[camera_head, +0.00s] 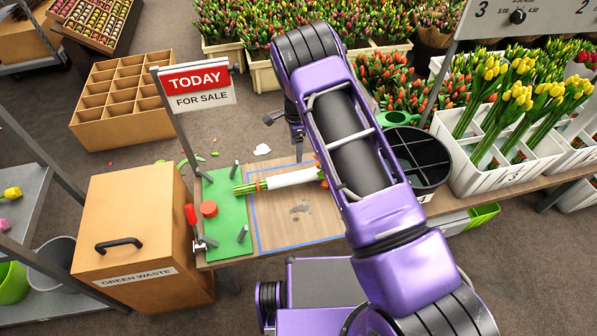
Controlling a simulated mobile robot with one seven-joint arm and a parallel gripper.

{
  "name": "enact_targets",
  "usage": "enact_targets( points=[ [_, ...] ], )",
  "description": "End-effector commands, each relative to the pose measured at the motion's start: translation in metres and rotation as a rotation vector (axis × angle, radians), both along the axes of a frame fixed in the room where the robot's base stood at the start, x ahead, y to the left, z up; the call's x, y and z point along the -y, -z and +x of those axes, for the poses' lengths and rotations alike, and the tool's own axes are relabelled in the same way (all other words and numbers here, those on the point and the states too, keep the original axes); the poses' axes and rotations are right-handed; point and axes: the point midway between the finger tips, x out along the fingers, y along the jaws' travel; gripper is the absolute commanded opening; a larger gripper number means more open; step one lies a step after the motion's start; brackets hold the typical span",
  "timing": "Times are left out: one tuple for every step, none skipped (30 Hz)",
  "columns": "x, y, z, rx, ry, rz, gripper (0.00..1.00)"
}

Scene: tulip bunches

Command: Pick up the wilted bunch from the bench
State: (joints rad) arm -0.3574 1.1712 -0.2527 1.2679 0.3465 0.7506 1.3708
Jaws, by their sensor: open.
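A bunch (290,178) lies across the bench (340,195), green stems to the left, a white wrap around its middle. Its orange-red heads at the right end are mostly hidden behind my purple arm, so I cannot tell whether they are wilted. The stems reach over a green mat (228,222); the wrap lies over the blue-outlined area. My gripper (297,148), dark and partly hidden by my arm, is beyond and above the bunch, apart from it. It is open and empty.
A green waste bin (140,235) stands left of the bench. Upright pegs and a red disc (208,208) are on the mat. A TODAY sign (198,84) rises behind it. A black bucket (418,158) and white crates of yellow tulips (497,165) stand right.

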Motion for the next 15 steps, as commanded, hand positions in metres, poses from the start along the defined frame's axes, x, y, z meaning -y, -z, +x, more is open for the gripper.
enact_targets(
  points=[
    [0.0,0.01,0.0,-0.001,0.0,0.0,0.84],
    [0.0,0.016,-0.001,-0.002,0.0,0.0,0.84],
    [0.0,0.025,-0.001,-0.002,0.0,0.0,0.84],
    [0.0,0.032,-0.001,-0.002,0.0,-0.001,0.84],
    [0.001,0.039,0.0,-0.001,0.0,-0.001,0.84],
    [0.001,0.047,0.0,0.001,0.0,-0.001,0.84],
    [0.001,0.054,0.0,0.0,0.0,-0.001,0.84],
    [0.001,0.061,0.0,0.001,0.0,-0.001,0.84],
    [0.001,0.069,0.0,0.001,0.0,0.0,0.84],
    [0.0,0.076,0.0,0.001,0.0,0.0,0.84],
    [0.0,0.082,0.0,0.002,-0.001,-0.001,0.84],
    [0.0,0.089,0.001,0.003,-0.001,0.001,0.84],
    [0.0,0.094,0.0,0.003,-0.001,0.001,0.84],
    [0.0,0.098,0.001,0.003,-0.001,0.001,0.84],
    [0.0,0.102,0.001,0.005,-0.001,0.001,0.84]
  ],
)
